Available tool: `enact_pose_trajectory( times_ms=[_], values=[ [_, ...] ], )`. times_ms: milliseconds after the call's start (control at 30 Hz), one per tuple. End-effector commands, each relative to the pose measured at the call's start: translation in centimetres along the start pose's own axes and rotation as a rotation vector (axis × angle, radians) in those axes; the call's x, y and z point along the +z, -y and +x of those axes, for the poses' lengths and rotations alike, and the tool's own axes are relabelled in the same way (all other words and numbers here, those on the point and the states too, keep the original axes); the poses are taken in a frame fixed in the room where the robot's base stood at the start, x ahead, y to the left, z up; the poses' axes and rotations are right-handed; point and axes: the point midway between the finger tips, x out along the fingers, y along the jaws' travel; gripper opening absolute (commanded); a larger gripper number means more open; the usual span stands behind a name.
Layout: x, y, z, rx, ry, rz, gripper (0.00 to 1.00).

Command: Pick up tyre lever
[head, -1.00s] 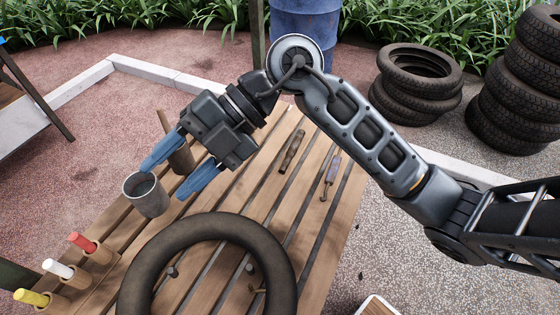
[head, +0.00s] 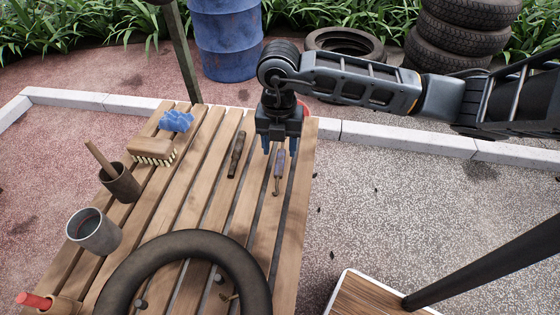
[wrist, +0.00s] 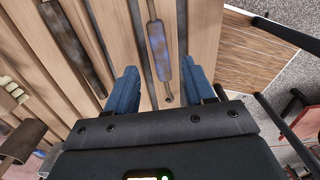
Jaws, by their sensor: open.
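The tyre lever, as I take it, is the slim metal tool with a worn blue-purple grip and a hooked end (head: 279,165). It lies on the slatted table near the right edge. In the wrist view the lever (wrist: 159,45) runs between my fingers' lines, with its hooked end nearest the gripper. My gripper (head: 281,148) is open and empty, pointing down over the lever's far part. The wrist view shows both blue fingers (wrist: 163,75) spread, one on each side of it. I see no grip on the lever; the height gap is hard to judge.
A dark brown bar-like tool (head: 236,155) lies to the left of the lever. A tyre (head: 175,245) lies at the table's near end. A brush (head: 152,147), a blue cloth-like item (head: 177,121), a cup (head: 120,184) and a grey mug (head: 93,232) stand left. A red object (head: 304,111) shows behind the gripper.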

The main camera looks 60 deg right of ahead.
Motion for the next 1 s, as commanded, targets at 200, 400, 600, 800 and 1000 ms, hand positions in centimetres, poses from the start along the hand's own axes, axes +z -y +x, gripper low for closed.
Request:
enact_pose_trajectory(
  times_ms=[200,400,600,800,1000],
  values=[
    [0.1,0.2,3.1,0.001,-0.003,0.002,0.53],
    [0.1,0.2,4.4,0.002,-0.002,0.000,0.53],
    [0.1,0.2,4.5,0.002,-0.001,-0.001,0.52],
    [0.1,0.2,4.4,0.002,-0.002,-0.001,0.33],
    [0.1,0.2,4.4,0.002,-0.002,-0.001,0.14]
  ],
)
